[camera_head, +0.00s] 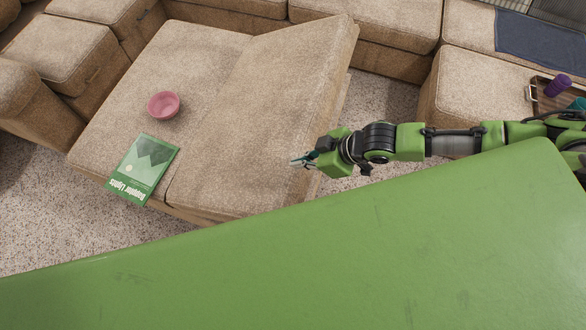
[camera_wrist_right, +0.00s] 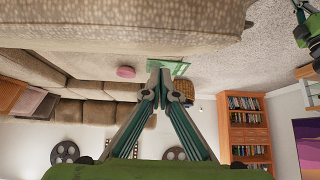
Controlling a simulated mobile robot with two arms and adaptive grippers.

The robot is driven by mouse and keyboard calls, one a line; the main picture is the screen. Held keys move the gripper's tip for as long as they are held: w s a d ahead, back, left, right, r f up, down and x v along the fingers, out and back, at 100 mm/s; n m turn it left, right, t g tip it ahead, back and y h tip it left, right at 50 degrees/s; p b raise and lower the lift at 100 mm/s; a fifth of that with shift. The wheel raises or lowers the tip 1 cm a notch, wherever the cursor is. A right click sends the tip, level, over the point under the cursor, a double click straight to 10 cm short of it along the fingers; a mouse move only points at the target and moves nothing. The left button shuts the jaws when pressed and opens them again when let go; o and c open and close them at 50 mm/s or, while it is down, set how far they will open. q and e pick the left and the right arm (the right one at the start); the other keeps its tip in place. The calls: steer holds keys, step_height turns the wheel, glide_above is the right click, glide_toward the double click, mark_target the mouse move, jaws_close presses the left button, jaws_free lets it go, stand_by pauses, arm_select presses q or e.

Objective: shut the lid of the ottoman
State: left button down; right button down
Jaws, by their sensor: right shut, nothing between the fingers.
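The beige ottoman (camera_head: 208,47) stands in the middle of the head view. Its lid (camera_head: 268,108), a thick padded slab on the right half, sits tilted, with its right side raised above the flat left half. How wide the gap under it is, I cannot tell. My right gripper (camera_head: 298,161) is shut and empty at the lid's lower right edge; I cannot tell whether it touches. In the wrist view its fingers (camera_wrist_right: 160,76) meet at the tips, with beige upholstery (camera_wrist_right: 120,25) above them. My left gripper is not in view.
A pink bowl (camera_head: 163,105) and a green book (camera_head: 144,168) rest on the ottoman's left half. Beige sofa sections (camera_head: 65,52) surround it. A wooden tray (camera_head: 543,103) with a purple object (camera_head: 558,86) is at right. Speckled carpet (camera_head: 381,103) shows right of the lid.

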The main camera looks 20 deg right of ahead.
mark_target(285, 173)
steer(key=x, duration=0.4)
steer(key=shift+r, duration=0.1)
step_height(285, 173, down, 3)
steer(key=shift+s+d+r, duration=0.1)
steer(key=shift+d+r, duration=0.05)
steer(key=shift+r, duration=0.05)
steer(key=shift+f, duration=0.65)
steer(key=shift+d+f, duration=0.1)
